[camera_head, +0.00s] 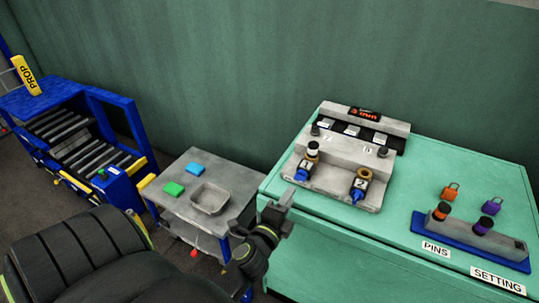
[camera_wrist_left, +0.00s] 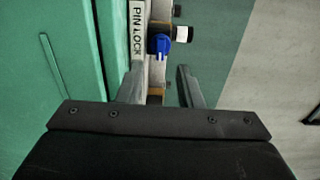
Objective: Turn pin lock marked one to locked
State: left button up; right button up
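The pin lock marked 1 (camera_head: 304,168) is a dark block with a blue knob at the front left of the grey fixture (camera_head: 335,193). A pin with a pale band stands behind it. The pin lock marked 2 (camera_head: 360,184), also with a blue knob, is to its right. My left gripper (camera_head: 284,203) is in front and left of lock 1, apart from it. The left wrist view shows a blue knob (camera_wrist_left: 159,44) beside a PIN LOCK label (camera_wrist_left: 137,30), beyond my left gripper (camera_wrist_left: 160,88), whose fingers are spread and empty. The knob's number is not readable there. My right gripper is not seen.
The fixture stands on a green table (camera_head: 420,170). A grey cart (camera_head: 185,215) with a bin (camera_head: 209,199) and green and blue blocks stands left. A blue roller conveyor (camera_head: 75,120) is farther left.

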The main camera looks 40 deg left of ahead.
pick_arm(q)
jog(key=b+v, duration=0.1)
jog(key=v, duration=1)
jog(key=shift+d, duration=0.1)
jog(key=s+f+n+g+h, duration=0.1)
jog(key=s+f+n+g, duration=0.25)
jog(key=f, duration=1.25)
jog(key=s+f+n+g+h, duration=0.15)
jog(key=f+n+g, duration=0.25)
jog(key=f, duration=1.1)
jog(key=s+a+f+n+g, duration=0.2)
jog(key=s+f+n+g, duration=0.6)
jog(key=s+f, duration=1)
jog(key=s+g, duration=0.1)
jog(key=s, duration=0.3)
jog(key=shift+s+f, duration=0.25)
jog(key=shift+s, duration=0.1)
